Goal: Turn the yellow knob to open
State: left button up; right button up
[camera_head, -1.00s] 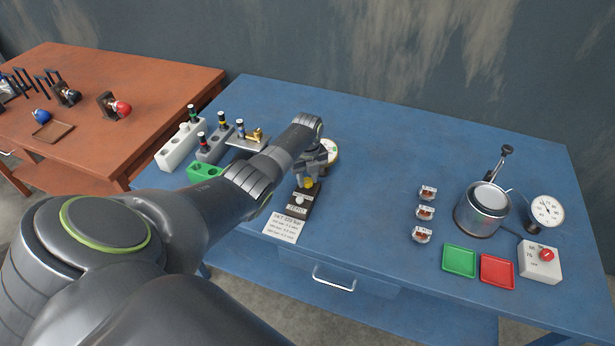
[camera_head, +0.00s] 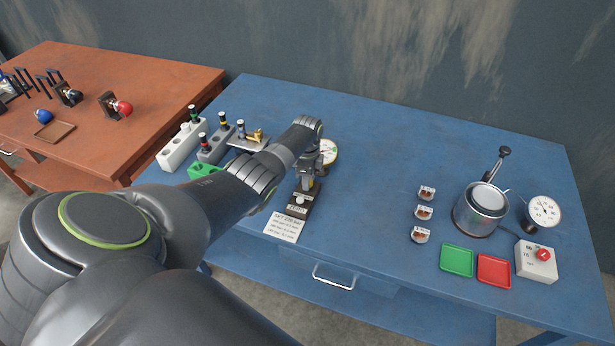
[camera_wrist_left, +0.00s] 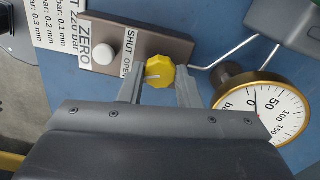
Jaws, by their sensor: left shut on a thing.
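The yellow knob (camera_wrist_left: 159,72) sits on a dark block (camera_wrist_left: 150,42) with a white button and the words SHUT and OPEN. Its white mark points left in the left wrist view, towards the word OPEN. My left gripper (camera_wrist_left: 157,88) is shut on the knob, with one finger on each side of it. In the head view my left gripper (camera_head: 311,181) hangs over the block (camera_head: 300,205) and hides most of the knob. My right gripper is in neither view.
A brass-rimmed gauge (camera_wrist_left: 262,108) stands close beside the knob, its needle near 0. A printed card (camera_head: 285,226) lies in front of the block. Vial racks (camera_head: 180,146) stand to the left; the pot (camera_head: 481,210) and trays (camera_head: 458,260) are at right.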

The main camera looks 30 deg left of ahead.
pick_arm(q)
jog(key=n, duration=0.4)
jog(key=shift+n+p, duration=0.3)
jog(key=shift+n, duration=0.1)
dwell(0.4)
jog(key=o, duration=1)
jog(key=shift+c, duration=0.2)
jog(key=shift+r, duration=0.1)
jog(key=shift+r, duration=0.25)
notch_tip(320, 180, up, 6)
jog(key=shift+f+p, duration=0.1)
jog(key=shift+p, duration=0.55)
notch_tip(320, 180, up, 11)
jog(key=b, duration=0.1)
jog(key=shift+b, duration=0.35)
